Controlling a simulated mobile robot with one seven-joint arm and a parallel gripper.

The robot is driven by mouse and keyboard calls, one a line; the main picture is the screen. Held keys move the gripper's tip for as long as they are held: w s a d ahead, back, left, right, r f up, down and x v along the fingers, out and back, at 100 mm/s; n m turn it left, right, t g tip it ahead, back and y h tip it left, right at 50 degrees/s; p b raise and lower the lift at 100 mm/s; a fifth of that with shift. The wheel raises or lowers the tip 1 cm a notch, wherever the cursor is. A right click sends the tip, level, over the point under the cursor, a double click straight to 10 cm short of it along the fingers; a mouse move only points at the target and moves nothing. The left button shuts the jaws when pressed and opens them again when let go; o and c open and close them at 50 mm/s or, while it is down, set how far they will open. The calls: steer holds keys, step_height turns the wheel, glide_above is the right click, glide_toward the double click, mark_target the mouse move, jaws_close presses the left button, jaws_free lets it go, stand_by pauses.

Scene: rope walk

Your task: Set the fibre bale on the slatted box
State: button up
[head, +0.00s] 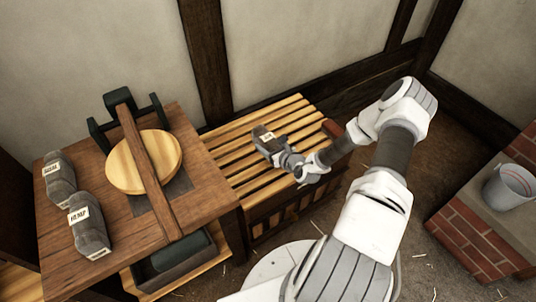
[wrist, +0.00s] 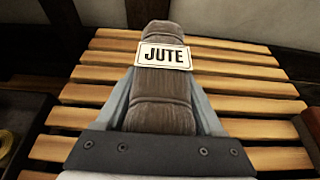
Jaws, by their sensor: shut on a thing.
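The fibre bale (head: 265,141) is grey-brown and carries a white label; in the wrist view the bale (wrist: 161,112) reads JUTE. My gripper (head: 277,150) is shut on it, with one finger along each side. The slatted box (head: 287,113) has a top of pale wooden slats with gaps, and it spans the wrist view (wrist: 250,104) behind the bale. The bale is over the middle of the slatted top. I cannot tell whether its underside touches the slats.
A wooden table (head: 110,225) stands left of the box, with two labelled grey bales (head: 60,178) (head: 88,226), a round wooden disc (head: 125,166) and a beam across it. A brick ledge (head: 472,235) with a metal bucket (head: 508,187) is at right. The slats around the bale are clear.

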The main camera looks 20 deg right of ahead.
steer(key=shift+f+b, duration=1.05)
steer(key=shift+f, duration=0.9)
steer(key=shift+f, duration=0.1)
steer(key=o, duration=1.5)
steer(key=shift+f, duration=0.1)
steer(key=shift+s+r, duration=0.1)
steer(key=shift+r, duration=0.25)
steer(key=p+v, duration=0.4)
steer(key=v, duration=0.7)
steer(key=shift+s+d+r, duration=0.1)
steer(key=shift+s, duration=0.25)
